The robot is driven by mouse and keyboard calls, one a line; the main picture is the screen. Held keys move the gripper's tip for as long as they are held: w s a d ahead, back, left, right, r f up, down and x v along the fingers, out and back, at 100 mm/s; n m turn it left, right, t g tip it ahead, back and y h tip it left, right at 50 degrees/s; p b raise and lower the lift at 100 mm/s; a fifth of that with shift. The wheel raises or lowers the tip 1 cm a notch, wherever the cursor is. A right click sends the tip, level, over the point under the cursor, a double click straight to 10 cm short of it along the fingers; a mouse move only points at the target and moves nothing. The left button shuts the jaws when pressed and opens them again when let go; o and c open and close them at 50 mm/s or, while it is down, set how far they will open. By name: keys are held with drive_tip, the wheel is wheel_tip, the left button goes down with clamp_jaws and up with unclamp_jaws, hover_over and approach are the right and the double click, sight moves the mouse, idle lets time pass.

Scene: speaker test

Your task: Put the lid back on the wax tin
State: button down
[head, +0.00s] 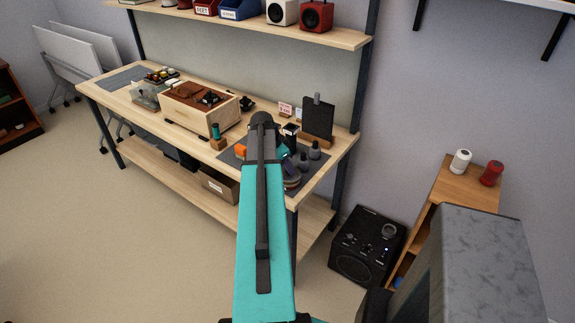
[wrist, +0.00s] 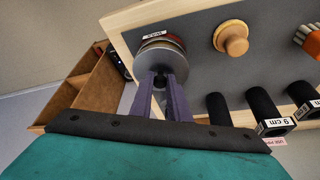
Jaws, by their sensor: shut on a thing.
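My gripper (wrist: 161,98) has purple fingers, shut on the small dark knob of a grey round lid (wrist: 150,62) in the wrist view. The lid is over the wax tin (wrist: 177,41), whose rim and white label show past its far side. A reddish band shows between them; I cannot tell whether lid and tin touch. In the head view the tin (head: 292,185) is near the bench's front right corner, below the gripper (head: 289,168); my arm hides part of this area.
A round wooden piece with a knob (wrist: 232,42) lies on the dark mat (wrist: 202,70). Several dark cylinders (wrist: 262,105) stand nearby, one labelled 9 cm. A wooden box (head: 190,108) stands further left on the bench. A black speaker (head: 367,245) is on the floor to the right.

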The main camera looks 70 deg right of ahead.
drive_tip(key=shift+f+b, duration=0.3)
drive_tip(key=shift+f, duration=0.45)
idle(1.5)
drive_tip(key=shift+f+b, duration=0.2)
drive_tip(key=shift+b, duration=0.4)
idle(0.9)
idle(0.4)
drive_tip(key=c, duration=1.1)
unclamp_jaws()
drive_tip(key=shift+r, duration=0.15)
drive_tip(key=shift+r+p, duration=1.6)
drive_tip(key=shift+r, duration=1.8)
drive_tip(key=shift+c, duration=0.4)
